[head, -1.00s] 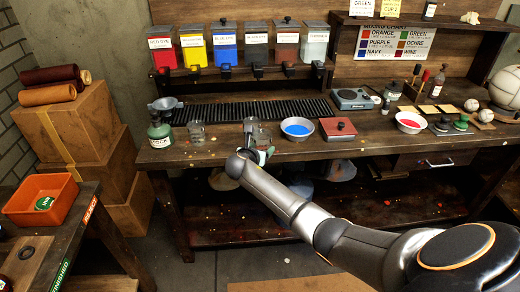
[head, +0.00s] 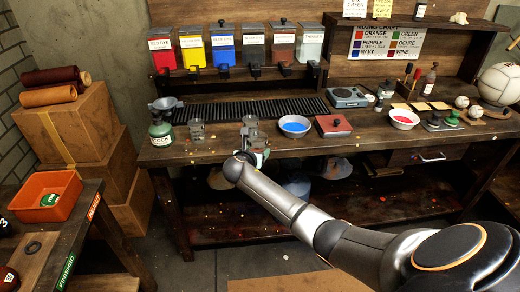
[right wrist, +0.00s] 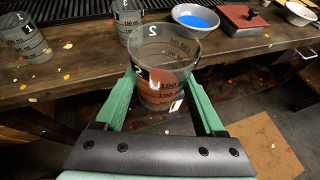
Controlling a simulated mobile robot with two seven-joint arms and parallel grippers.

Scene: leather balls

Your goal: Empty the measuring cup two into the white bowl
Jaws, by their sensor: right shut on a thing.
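My right gripper (right wrist: 160,92) is shut on a clear measuring cup marked 2 (right wrist: 165,52), with one green finger on each side. The cup looks upright and shows a reddish-brown tint low down; I cannot tell whether that is its contents or the bench behind. In the head view the held cup (head: 258,139) is at the bench's front edge. A white bowl with blue liquid (head: 295,126) stands just to its right, apart from it. Another white bowl with red liquid (head: 404,119) stands farther right. My left gripper is not in view.
Another measuring cup (right wrist: 128,20) stands just behind the held one, and a cup marked 1 (right wrist: 35,40) stands to the left. A green stock bottle (head: 160,132), a red-lidded box (head: 333,125) and a scale (head: 347,97) are on the bench. Dye dispensers line the back.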

